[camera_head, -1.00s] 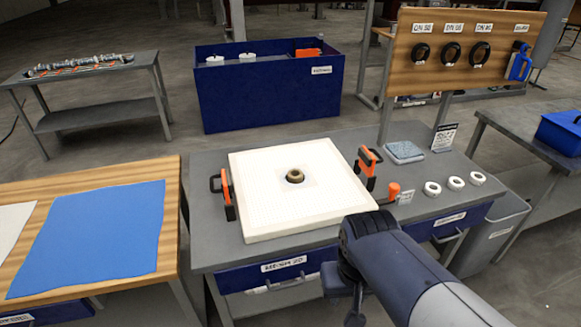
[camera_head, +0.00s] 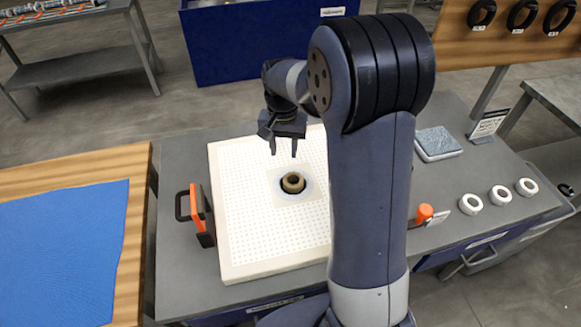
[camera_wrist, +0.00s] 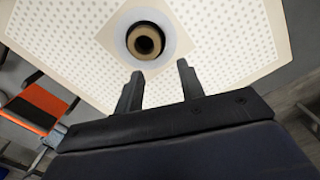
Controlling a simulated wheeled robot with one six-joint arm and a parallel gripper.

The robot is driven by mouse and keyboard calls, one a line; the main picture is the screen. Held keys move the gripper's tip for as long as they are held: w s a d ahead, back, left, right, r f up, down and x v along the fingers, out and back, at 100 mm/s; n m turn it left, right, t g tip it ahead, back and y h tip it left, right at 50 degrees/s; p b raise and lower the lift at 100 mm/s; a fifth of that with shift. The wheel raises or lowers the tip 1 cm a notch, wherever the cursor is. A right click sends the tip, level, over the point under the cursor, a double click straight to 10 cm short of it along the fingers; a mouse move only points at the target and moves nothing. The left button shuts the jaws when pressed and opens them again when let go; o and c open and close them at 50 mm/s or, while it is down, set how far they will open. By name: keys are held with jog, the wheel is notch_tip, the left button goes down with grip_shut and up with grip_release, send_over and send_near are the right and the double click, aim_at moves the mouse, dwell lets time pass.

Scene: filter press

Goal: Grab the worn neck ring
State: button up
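The worn neck ring (camera_head: 292,182) is a brown ring seated in the round hole at the middle of the white perforated filter plate (camera_head: 245,250). In the wrist view the ring (camera_wrist: 145,41) lies beyond my fingertips, with a dark hole and a pale grey collar around it. My gripper (camera_head: 284,150) is above the plate, just behind the ring in the head view. Its two fingers (camera_wrist: 158,75) point down, spread apart, with nothing between them. The gripper is apart from the ring.
Orange-and-black handles (camera_head: 198,212) stand at the plate's left side. To the right are an orange knob (camera_head: 424,213), several white rings (camera_head: 472,203) and a grey-blue pad (camera_head: 438,142). My arm hides the plate's right part. A blue cloth (camera_head: 60,250) lies on the left table.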

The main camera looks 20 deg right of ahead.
send_over(286, 178)
jog(key=f, duration=0.5)
jog(key=shift+w+a+f, duration=0.1)
jog(key=shift+w, duration=0.25)
jog(key=shift+s+f+p, duration=0.15)
jog(key=shift+f+p, duration=0.25)
jog(key=shift+f, duration=0.95)
jog(key=shift+s+f+p, duration=0.15)
jog(key=shift+f+p, duration=0.2)
jog(key=shift+f, duration=0.95)
jog(key=shift+c, duration=0.4)
grip_shut()
